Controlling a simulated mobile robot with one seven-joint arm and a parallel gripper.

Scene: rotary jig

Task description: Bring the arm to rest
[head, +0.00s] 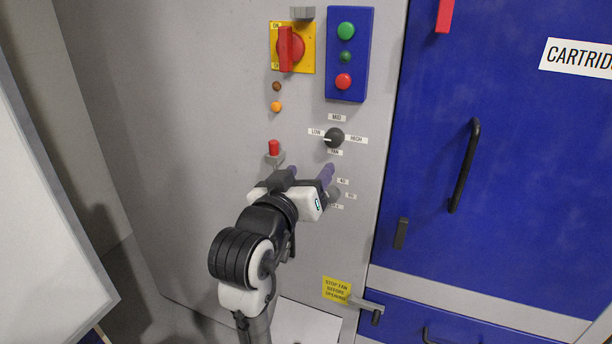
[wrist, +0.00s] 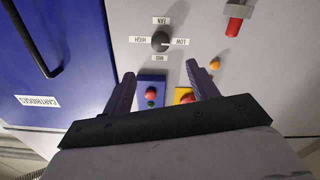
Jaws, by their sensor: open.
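My gripper (head: 309,173) is open and empty in front of the grey panel (head: 180,160), below the fan knob. Its two purple-grey fingers also show in the wrist view (wrist: 160,72), standing apart with nothing between them. The black fan knob (head: 334,137) has its white mark toward LOW; the wrist view shows the knob (wrist: 160,41) beyond the fingertips, and no contact is visible. A lower grey dial (head: 334,195) is partly hidden behind my gripper, so its setting cannot be read.
A red-capped switch (head: 274,147) sticks out just left of my gripper. Above are a red rotary switch (head: 290,47) on yellow and a blue button box (head: 348,55). A blue door with a black handle (head: 464,165) is at right. A white board (head: 45,220) stands at left.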

